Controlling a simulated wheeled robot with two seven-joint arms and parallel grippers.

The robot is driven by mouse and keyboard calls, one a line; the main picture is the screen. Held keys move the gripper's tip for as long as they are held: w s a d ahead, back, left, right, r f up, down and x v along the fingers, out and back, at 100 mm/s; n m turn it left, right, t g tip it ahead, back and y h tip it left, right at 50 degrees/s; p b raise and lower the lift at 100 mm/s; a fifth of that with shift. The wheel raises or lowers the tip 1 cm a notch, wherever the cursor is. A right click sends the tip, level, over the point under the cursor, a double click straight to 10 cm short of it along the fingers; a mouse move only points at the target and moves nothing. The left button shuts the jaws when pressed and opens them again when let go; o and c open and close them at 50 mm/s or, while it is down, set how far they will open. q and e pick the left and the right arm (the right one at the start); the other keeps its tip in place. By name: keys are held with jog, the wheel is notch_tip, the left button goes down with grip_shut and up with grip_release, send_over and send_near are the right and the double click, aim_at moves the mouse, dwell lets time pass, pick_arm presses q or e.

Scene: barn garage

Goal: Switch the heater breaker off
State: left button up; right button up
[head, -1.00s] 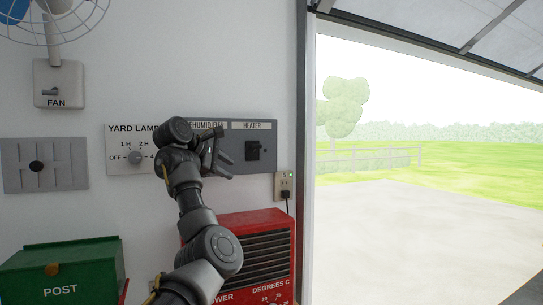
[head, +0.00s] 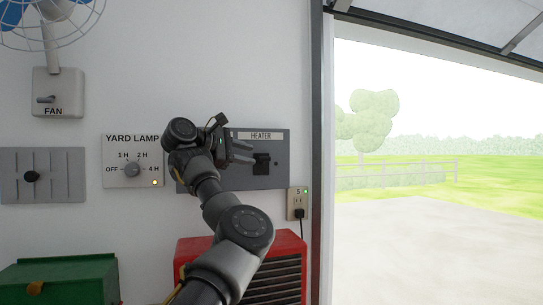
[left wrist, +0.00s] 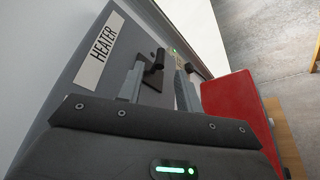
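The heater breaker (head: 261,162) is a black switch on a grey panel, below the label HEATER (head: 261,135). It also shows in the left wrist view (left wrist: 154,73), with its black lever standing out from the panel. I cannot tell for sure which way the lever is thrown. My left gripper (head: 243,152) is just left of the breaker in the head view. Its two fingers (left wrist: 160,88) are apart, with the lever showing beyond and between their tips in the wrist view. I see no contact. My right gripper is not in view.
The dehumidifier side of the panel is behind my left arm. A yard lamp dial (head: 132,169) and a fan switch (head: 46,99) are further left. A socket with a plug (head: 298,206) is at lower right. A red heater (head: 285,250) stands below, beside a green post box (head: 60,280).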

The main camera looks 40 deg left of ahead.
aim_at(269, 159)
pick_arm(q)
jog(key=p+x, duration=0.5)
jog(key=x, duration=0.3)
jog(key=shift+w+d, duration=0.15)
jog(key=shift+w, duration=0.05)
jog(key=shift+w+d+f+p, duration=0.2)
jog(key=shift+w+p, duration=0.1)
jog(key=shift+w, duration=0.15)
